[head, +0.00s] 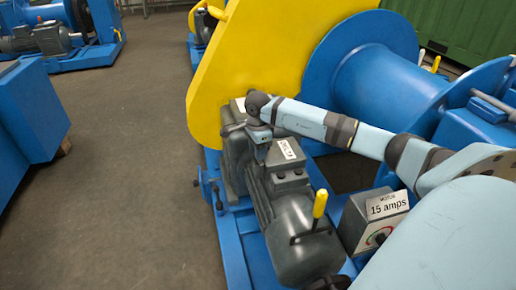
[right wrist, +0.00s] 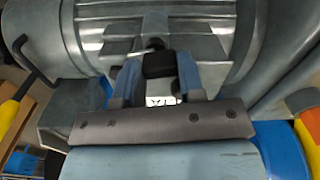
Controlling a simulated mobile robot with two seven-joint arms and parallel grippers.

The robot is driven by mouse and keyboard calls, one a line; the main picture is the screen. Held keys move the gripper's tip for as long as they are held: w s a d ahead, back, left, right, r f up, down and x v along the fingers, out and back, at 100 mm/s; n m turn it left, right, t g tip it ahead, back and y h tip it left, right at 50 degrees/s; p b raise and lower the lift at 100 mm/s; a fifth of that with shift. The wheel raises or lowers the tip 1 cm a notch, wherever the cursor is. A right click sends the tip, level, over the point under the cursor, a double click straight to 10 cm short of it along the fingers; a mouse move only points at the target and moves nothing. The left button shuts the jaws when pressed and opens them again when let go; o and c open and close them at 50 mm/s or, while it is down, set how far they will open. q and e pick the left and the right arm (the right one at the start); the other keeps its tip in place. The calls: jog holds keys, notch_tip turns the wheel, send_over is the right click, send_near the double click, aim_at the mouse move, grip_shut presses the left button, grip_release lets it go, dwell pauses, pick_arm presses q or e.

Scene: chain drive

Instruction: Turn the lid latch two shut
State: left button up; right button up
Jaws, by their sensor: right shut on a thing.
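The grey motor (head: 292,215) has a terminal box with a lid (head: 290,172) that carries a white label. My right gripper (head: 261,150) points down at the end of the box, beside the label. In the right wrist view, my right gripper (right wrist: 158,80) is shut on a small dark block, which looks like the lid latch (right wrist: 158,64). The fingers stand on both sides of it. The latch is hidden behind the gripper in the head view, and its turn angle cannot be told. My left gripper is not in view.
A yellow chain guard (head: 245,60) stands behind the motor, and a blue drum (head: 365,60) stands to the right. A yellow-handled lever (head: 319,205) and a control box marked 15 amps (head: 352,222) are nearby. The floor (head: 130,150) at left is clear.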

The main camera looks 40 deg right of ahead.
jog(key=shift+r+n, duration=0.15)
jog(key=shift+n, duration=0.35)
jog(key=shift+n+p, duration=0.45)
jog(key=shift+n, duration=0.45)
jog(key=n+p, duration=0.1)
jog(key=n, duration=0.2)
jog(key=shift+a+n, duration=0.1)
jog(key=shift+n, duration=0.2)
jog(key=n, duration=0.2)
jog(key=shift+a+n, duration=0.1)
jog(key=shift+n, duration=0.3)
jog(key=n+p, duration=0.1)
jog(key=n, duration=0.1)
jog(key=shift+n, duration=0.3)
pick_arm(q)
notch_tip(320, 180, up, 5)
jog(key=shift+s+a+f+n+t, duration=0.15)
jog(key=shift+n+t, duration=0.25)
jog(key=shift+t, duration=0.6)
pick_arm(e)
jog(key=n, duration=0.4)
jog(key=shift+s+a, duration=0.1)
jog(key=shift+s, duration=0.05)
jog(key=shift+n, duration=0.3)
jog(key=o, duration=0.9)
